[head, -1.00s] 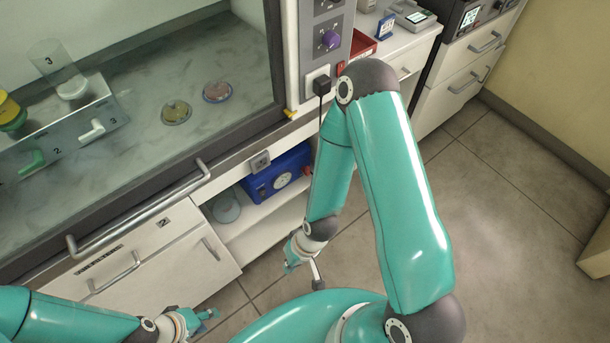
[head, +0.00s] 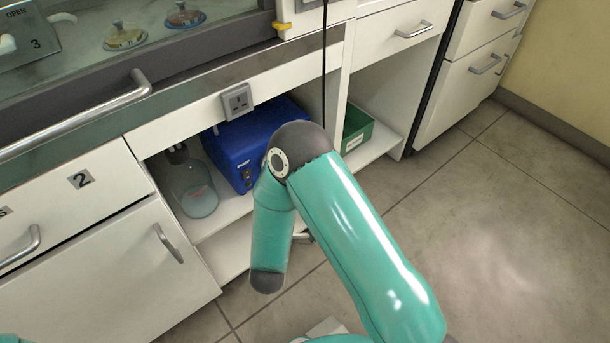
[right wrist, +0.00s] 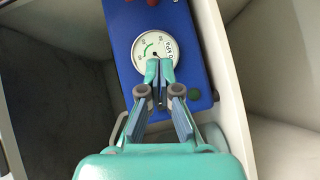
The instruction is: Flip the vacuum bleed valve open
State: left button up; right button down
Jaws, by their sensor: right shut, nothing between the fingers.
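A blue vacuum pump (head: 240,142) stands on the open shelf under the bench. Its front is partly hidden by my right arm in the head view. In the right wrist view the blue pump (right wrist: 184,50) shows a round white gauge (right wrist: 143,47), a green button (right wrist: 195,95) and red parts at the top edge, cut off by the frame. I cannot tell which part is the bleed valve. My right gripper (right wrist: 160,68) is shut and empty, its fingertips over the lower part of the gauge; contact is unclear. In the head view it is hidden. My left gripper is out of view.
A glass flask (head: 192,185) stands left of the pump, and a green box (head: 355,128) sits to its right. A black cable (head: 324,70) hangs down in front of the shelf. A socket (head: 237,101) is on the bench edge above. Floor to the right is clear.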

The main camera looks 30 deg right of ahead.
pick_arm(q)
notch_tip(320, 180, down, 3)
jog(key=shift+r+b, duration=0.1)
jog(key=shift+b, duration=0.55)
pick_arm(e)
jog(key=shift+s+d+r+n+t+h, duration=0.15)
jog(key=shift+n+h, duration=0.15)
jog(key=shift+h, duration=0.2)
jog(key=shift+s+d+r+n+t+h, duration=0.15)
jog(key=shift+n+h, duration=0.15)
jog(key=shift+h, duration=0.2)
jog(key=shift+w+f, duration=0.15)
pick_arm(q)
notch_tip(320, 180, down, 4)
jog(key=b, duration=0.4)
pick_arm(e)
jog(key=s+d+x, duration=0.1)
jog(key=d+x, duration=0.1)
jog(key=x, duration=1)
jog(key=shift+s+d, duration=0.2)
jog(key=shift+d, duration=0.05)
